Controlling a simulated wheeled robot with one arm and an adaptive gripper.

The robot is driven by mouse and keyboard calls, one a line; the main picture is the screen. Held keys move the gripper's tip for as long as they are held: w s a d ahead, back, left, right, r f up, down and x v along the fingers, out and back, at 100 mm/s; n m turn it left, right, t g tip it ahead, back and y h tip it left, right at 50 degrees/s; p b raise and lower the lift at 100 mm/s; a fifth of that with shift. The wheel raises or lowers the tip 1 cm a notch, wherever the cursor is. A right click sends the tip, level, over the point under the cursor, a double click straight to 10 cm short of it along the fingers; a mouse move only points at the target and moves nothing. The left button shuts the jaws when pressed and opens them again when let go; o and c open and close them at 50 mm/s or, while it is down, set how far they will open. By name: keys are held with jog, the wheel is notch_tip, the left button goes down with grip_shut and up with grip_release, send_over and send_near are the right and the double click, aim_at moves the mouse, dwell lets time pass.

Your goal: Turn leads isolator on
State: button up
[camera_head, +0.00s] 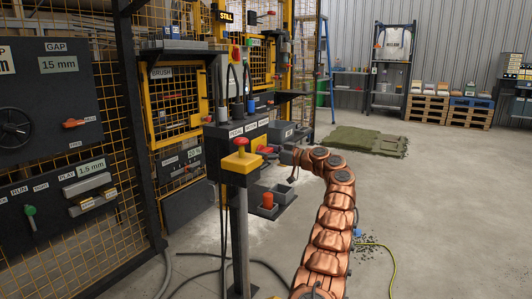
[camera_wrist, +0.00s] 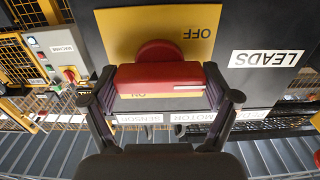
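The leads isolator is a red bar handle (camera_wrist: 160,82) on a yellow plate (camera_wrist: 120,35) in the wrist view, which shows the panel upside down. OFF is printed at the top of the picture, and ON is partly hidden below the handle. The handle lies across the picture with a white line near its right end. A LEADS label (camera_wrist: 267,59) is to the right. My gripper (camera_wrist: 160,95) has its fingers spread, one at each end of the handle; contact is unclear. In the head view, my gripper (camera_head: 279,151) reaches the red handle (camera_head: 265,149) from the right.
A yellow box (camera_head: 241,161) with a red knob stands on a post just left of the isolator. Cables rise above the dark control box. Yellow mesh guarding (camera_head: 176,98) stands behind. Open floor (camera_head: 450,200) lies to the right, with a green turf piece (camera_head: 370,141) farther back.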

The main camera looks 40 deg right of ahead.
jog(key=c, duration=0.6)
jog(key=shift+r+m, duration=0.1)
jog(key=shift+m, duration=0.3)
jog(key=shift+p, duration=0.45)
jog(key=m+p, duration=0.4)
jog(key=m, duration=0.1)
jog(key=shift+w+r+m+p, duration=0.1)
jog(key=shift+r+m+p, duration=0.1)
jog(key=shift+m+p, duration=0.15)
jog(key=m+p, duration=0.2)
jog(key=p, duration=0.1)
jog(key=shift+d+m, duration=0.15)
jog(key=shift+m, duration=0.1)
jog(key=m+p, duration=0.1)
jog(key=p, duration=0.1)
jog(key=m+p, duration=0.1)
jog(key=m, duration=0.1)
jog(key=shift+f+m+p, duration=0.2)
jog(key=shift+m+p, duration=0.1)
jog(key=shift+p, duration=0.1)
jog(key=m+p, duration=0.2)
jog(key=m, duration=0.1)
jog(key=m+p, duration=0.2)
jog(key=shift+f, duration=0.3)
jog(key=shift+m, duration=0.3)
